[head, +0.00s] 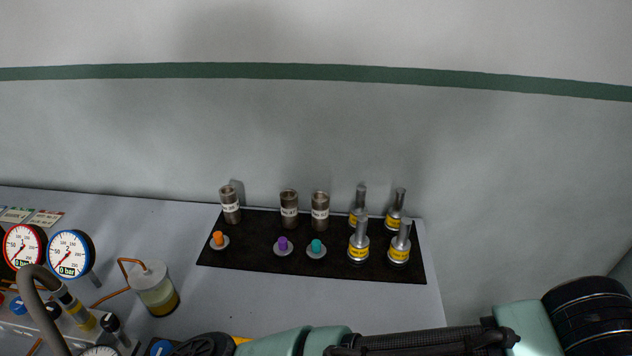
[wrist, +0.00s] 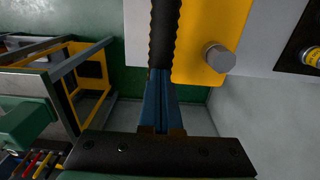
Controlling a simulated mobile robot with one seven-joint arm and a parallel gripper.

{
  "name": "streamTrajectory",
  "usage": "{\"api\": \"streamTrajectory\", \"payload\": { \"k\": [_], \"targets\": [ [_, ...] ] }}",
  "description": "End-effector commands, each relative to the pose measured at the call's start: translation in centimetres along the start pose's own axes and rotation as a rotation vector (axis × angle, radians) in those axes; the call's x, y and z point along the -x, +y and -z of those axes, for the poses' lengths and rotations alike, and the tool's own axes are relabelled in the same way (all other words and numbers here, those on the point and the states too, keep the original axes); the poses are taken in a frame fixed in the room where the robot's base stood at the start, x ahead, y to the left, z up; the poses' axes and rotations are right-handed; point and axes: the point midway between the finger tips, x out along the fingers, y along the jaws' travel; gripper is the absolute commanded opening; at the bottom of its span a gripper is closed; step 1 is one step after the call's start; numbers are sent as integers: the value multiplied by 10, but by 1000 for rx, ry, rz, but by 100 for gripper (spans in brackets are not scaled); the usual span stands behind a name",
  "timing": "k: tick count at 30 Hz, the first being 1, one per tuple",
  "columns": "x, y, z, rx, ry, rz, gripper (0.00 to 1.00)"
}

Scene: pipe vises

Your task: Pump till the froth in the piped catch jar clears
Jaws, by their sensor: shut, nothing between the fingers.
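The catch jar (head: 156,290) stands on the bench at the lower left of the head view, with a pale lid and a copper pipe (head: 128,264) entering its top. Yellowish liquid lies at its bottom with a paler layer above; I cannot tell how much of that is froth. My gripper (wrist: 160,82) shows in the wrist view, its blue fingers shut together and empty. No pump handle is clearly identifiable.
A red-rimmed gauge (head: 24,246) and a blue-rimmed gauge (head: 71,254) both read 0 bar. A grey hose (head: 45,290) curves in front of them. A black mat (head: 260,262) holds metal pipe pieces and coloured plugs. My arm crosses the bottom; bare bench lies between mat and arm.

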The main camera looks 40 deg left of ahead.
Motion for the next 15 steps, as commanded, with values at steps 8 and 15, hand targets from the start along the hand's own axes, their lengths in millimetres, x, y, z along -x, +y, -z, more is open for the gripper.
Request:
{"api": "streamTrajectory", "payload": {
  "k": [8, 15],
  "targets": [
    [-13, 1, 2, -2, 0, -2, 0],
    [-11, 1, 2, -2, -2, -5, 0]
  ]
}}
